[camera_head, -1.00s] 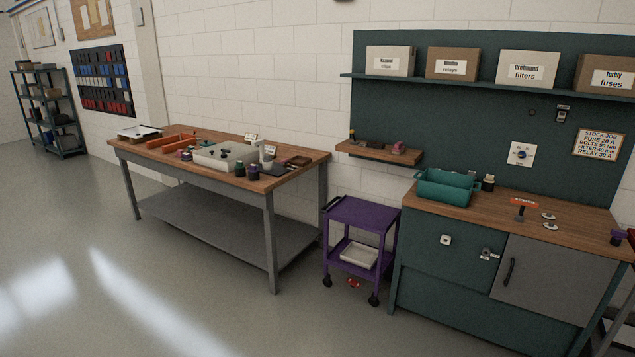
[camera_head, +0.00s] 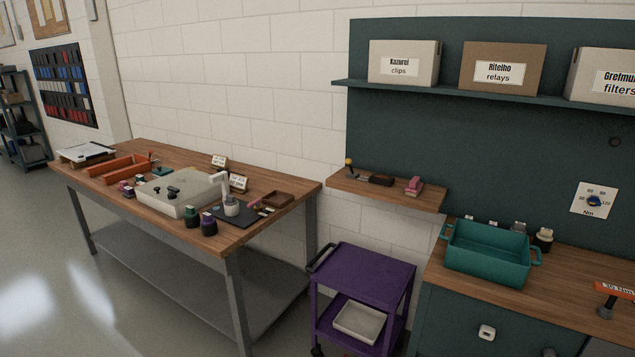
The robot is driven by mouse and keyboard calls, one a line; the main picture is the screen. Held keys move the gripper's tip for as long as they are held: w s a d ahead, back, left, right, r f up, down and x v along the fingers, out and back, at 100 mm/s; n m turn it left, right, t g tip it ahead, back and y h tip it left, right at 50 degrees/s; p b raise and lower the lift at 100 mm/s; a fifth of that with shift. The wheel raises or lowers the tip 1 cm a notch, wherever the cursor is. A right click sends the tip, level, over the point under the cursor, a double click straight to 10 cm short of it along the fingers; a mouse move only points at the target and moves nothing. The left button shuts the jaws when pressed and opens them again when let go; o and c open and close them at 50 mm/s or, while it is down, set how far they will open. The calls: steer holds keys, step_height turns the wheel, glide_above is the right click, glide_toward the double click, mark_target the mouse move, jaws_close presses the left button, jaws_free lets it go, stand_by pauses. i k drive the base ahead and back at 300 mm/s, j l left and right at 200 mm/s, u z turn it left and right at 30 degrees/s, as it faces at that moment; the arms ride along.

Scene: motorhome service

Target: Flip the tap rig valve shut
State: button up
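What looks like the tap rig, a pale upright tap-like fitting (camera_head: 231,207), stands on a dark mat (camera_head: 234,223) near the right end of the left wooden bench (camera_head: 292,194). A small pinkish lever-like piece (camera_head: 254,203) shows beside it. I cannot tell at this size whether it is the valve handle, or whether the valve is open or shut. My gripper is not in view.
A purple cart (camera_head: 368,271) stands between the left bench and the green workbench, which holds a teal bin (camera_head: 487,262). A small wooden shelf (camera_head: 425,198) juts from the green panel. Floor is clear left of the bench.

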mark_target(257, 202)
steer(key=i+l+u, duration=0.1)
steer(key=i+u, duration=0.25)
steer(key=i, duration=0.15)
steer(key=i+l+u, duration=0.2)
steer(key=i+u, duration=0.15)
steer(key=i+l+u, duration=0.4)
steer(key=i, duration=0.15)
steer(key=i+u, duration=0.45)
steer(key=i, duration=0.3)
